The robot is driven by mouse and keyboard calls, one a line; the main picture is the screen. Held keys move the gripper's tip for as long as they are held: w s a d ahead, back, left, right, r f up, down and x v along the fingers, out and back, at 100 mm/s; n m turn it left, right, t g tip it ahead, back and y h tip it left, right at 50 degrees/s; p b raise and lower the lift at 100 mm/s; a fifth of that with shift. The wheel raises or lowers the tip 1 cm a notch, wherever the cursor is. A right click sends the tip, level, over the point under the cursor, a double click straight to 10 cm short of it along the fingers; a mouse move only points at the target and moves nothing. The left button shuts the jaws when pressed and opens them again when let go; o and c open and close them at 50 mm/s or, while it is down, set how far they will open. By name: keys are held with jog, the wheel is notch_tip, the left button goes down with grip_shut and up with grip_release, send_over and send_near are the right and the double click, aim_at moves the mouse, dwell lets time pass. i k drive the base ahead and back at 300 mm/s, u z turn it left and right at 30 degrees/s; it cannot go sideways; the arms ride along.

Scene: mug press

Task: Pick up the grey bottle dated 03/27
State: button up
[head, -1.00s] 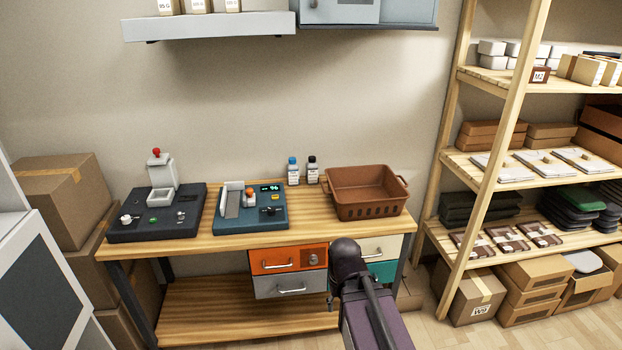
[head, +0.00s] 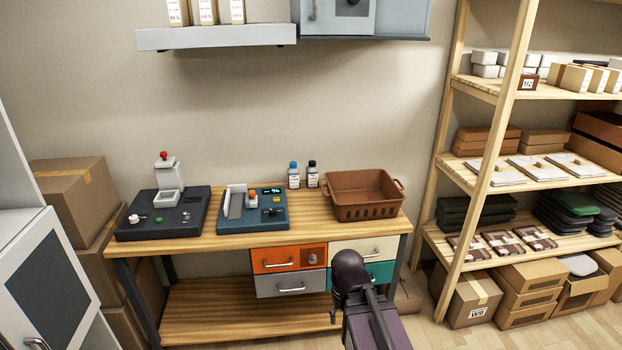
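Two small bottles stand upright side by side at the back of the wooden workbench (head: 225,243), near the wall. The left bottle (head: 294,178) has a blue cap and a pale label. The right bottle (head: 313,177) has a black cap and a pale label. The label print is too small to read, so I cannot tell which one carries 03/27. Part of my arm shows at the bottom centre, in front of the bench. My gripper is not clearly in view.
A brown basket (head: 366,213) stands just right of the bottles. A blue-green machine (head: 252,226) and a dark machine (head: 163,229) stand to their left. Drawers (head: 289,258) hang under the bench. A wall shelf (head: 216,38) is above and a wooden rack (head: 448,165) is right.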

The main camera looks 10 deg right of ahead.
aim_at(312, 170)
jog(key=u, duration=0.8)
jog(key=k, duration=0.1)
jog(key=z, duration=2.75)
jog(key=i, duration=1.2)
jog(key=u, duration=0.15)
